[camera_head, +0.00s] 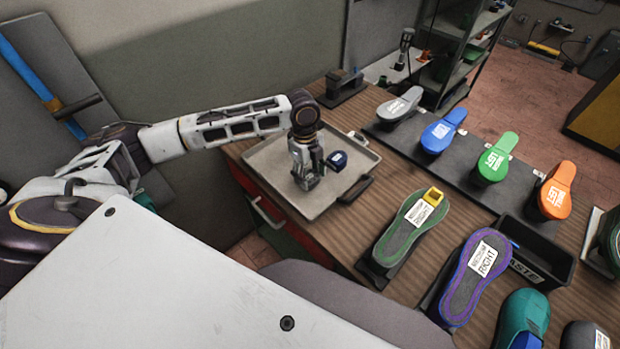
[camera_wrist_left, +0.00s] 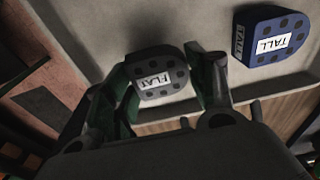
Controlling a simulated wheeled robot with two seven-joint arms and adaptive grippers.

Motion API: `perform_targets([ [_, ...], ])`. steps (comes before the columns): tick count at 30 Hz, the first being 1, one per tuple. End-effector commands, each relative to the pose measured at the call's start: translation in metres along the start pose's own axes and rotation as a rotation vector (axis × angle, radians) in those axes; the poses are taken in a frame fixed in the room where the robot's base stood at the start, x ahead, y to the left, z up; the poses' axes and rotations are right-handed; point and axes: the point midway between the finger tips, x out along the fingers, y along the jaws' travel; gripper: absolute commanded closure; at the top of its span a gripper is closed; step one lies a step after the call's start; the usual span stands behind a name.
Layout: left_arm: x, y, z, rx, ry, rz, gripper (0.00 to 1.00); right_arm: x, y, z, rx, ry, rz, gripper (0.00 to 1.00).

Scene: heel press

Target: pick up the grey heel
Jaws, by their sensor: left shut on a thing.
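The grey heel (camera_wrist_left: 150,88), with a white label reading FLAT and dark dots, is between the two fingers of my left gripper in the left wrist view. My left gripper (camera_head: 308,178) is shut on it, low over the grey tray (camera_head: 277,190) in the head view. The fingers mostly hide the heel in the head view. I cannot tell whether the heel touches the tray. My right gripper is in neither view.
A blue heel (camera_head: 349,178) labelled TALL (camera_wrist_left: 268,44) sits in the tray close to the right of my left gripper. Soles (camera_head: 415,225) lie at the right front. Several coloured foot forms (camera_head: 497,157) stand on a dark mat behind. A black bin (camera_head: 535,262) labelled WASTE is at the right.

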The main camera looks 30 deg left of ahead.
Motion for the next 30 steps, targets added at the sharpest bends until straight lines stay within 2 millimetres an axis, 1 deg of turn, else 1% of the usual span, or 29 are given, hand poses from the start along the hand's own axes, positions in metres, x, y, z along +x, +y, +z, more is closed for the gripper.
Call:
perform_targets([
  [6, -0.033, -0.001, -0.004, -0.001, -0.001, -0.003, 0.68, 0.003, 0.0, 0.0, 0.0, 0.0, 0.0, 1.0],
  [9, -0.047, -0.001, -0.006, 0.0, -0.001, -0.003, 0.68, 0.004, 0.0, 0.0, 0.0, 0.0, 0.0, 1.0],
  [13, -0.061, -0.001, -0.007, 0.0, 0.0, -0.003, 0.68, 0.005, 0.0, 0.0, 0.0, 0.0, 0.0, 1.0],
  [19, -0.069, 0.0, -0.009, 0.0, 0.001, -0.001, 0.68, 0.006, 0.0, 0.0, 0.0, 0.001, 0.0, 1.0],
  [30, -0.07, 0.0, -0.009, -0.001, 0.0, -0.001, 0.68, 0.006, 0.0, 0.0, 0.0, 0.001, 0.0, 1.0],
])
